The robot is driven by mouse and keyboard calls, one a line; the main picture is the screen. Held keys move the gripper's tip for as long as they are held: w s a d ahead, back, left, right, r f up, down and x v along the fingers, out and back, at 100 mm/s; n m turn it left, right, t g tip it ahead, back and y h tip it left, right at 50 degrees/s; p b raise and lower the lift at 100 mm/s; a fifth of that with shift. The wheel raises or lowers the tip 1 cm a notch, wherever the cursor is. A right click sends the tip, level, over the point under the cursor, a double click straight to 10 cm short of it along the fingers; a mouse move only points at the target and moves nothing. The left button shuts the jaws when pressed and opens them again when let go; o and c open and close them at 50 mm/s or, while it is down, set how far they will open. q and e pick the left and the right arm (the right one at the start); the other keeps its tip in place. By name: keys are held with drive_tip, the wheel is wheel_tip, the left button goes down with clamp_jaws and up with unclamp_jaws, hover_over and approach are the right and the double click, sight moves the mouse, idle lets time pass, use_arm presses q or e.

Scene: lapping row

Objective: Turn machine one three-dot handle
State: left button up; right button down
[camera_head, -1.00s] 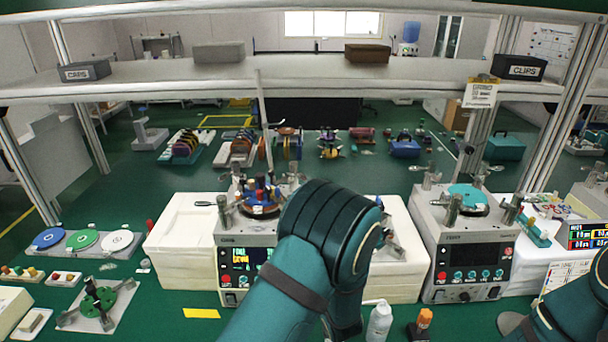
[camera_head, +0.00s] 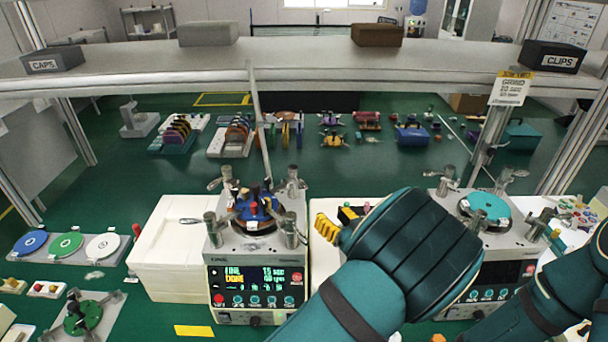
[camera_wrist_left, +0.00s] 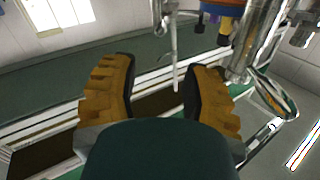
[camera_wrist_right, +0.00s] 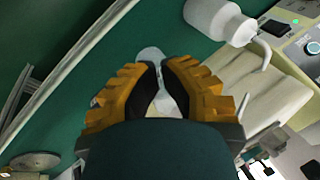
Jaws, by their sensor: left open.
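Machine one (camera_head: 255,285) is the left grey lapping machine, with a lit display and a round plate on top carrying blue and yellow parts. Metal clamp posts with handles (camera_head: 290,228) stand around the plate. The dots on the handles are too small to tell. My left gripper (camera_head: 336,224) is just right of machine one, its yellow fingers pointing left. In the left wrist view it is open and empty (camera_wrist_left: 160,82), with a chrome post (camera_wrist_left: 250,45) beyond its right finger. My right gripper (camera_wrist_right: 162,66) has its fingertips close together; a pale shape shows between them.
A second machine (camera_head: 495,270) with a teal plate stands to the right, partly behind my left arm. A white block (camera_head: 165,255) is left of machine one. A shelf (camera_head: 300,62) crosses above. A white bottle (camera_wrist_right: 220,20) is near my right gripper.

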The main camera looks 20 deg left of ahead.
sight(304, 183)
use_arm(q)
drive_tip(key=p+x, duration=0.1)
drive_tip(key=x, duration=1.2)
drive_tip(key=shift+w+a+r, duration=0.15)
drive_tip(key=shift+w+a, duration=0.15)
use_arm(e)
drive_tip(key=shift+r, duration=0.75)
use_arm(q)
drive_tip(key=shift+c, duration=0.4)
clamp_jaws()
